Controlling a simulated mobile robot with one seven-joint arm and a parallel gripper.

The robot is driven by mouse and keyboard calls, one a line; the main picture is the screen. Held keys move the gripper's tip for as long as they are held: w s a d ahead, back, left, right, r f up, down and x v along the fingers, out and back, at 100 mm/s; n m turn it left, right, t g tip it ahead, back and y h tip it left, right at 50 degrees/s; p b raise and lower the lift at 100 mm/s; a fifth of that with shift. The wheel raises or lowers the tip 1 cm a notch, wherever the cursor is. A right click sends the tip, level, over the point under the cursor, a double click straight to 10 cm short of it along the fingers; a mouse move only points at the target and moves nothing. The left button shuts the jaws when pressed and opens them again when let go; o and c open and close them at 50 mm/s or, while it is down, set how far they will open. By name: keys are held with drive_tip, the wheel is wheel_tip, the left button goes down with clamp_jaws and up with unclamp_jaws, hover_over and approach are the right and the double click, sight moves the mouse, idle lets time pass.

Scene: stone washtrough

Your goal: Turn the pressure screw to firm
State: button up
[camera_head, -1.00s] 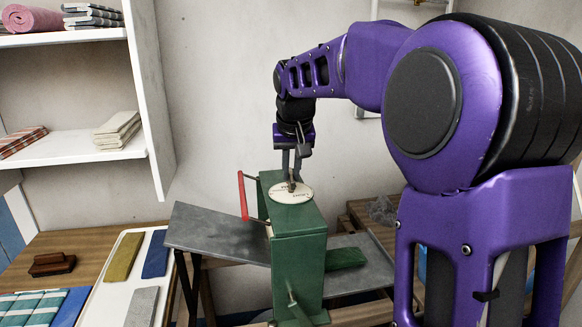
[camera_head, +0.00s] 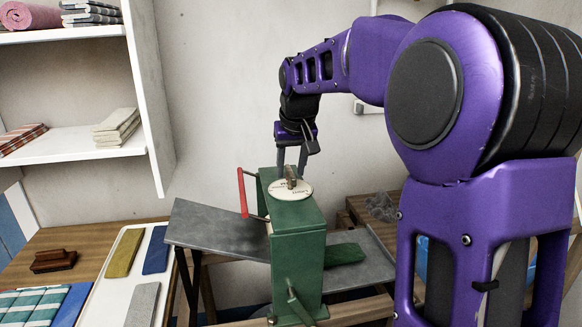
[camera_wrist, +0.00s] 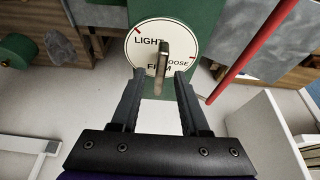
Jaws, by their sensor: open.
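The pressure screw (camera_head: 291,174) is a flat, upright brownish tab on top of the green press (camera_head: 298,240). A round cream dial (camera_head: 303,191) lies under it. In the wrist view the dial (camera_wrist: 143,55) reads LIGHT, LOOSE and FIRM, with red marks near its rim. The screw's tab (camera_wrist: 162,60) runs roughly up and down there, its lower end over the partly hidden word FIRM; I cannot tell its exact setting. My gripper (camera_head: 291,166) is open just above the screw. In the wrist view its fingertips (camera_wrist: 160,76) are apart on either side of the tab's near end.
A red-handled crank (camera_head: 243,193) stands at the press's left side. Grey boards (camera_head: 215,232) extend on both sides.

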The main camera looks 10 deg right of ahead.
drive_tip(key=p+v, duration=0.2)
drive_tip(key=v, duration=1.5)
drive_tip(key=shift+s+r+p, duration=0.15)
drive_tip(key=shift+p, duration=0.2)
drive_tip(key=shift+d, duration=0.1)
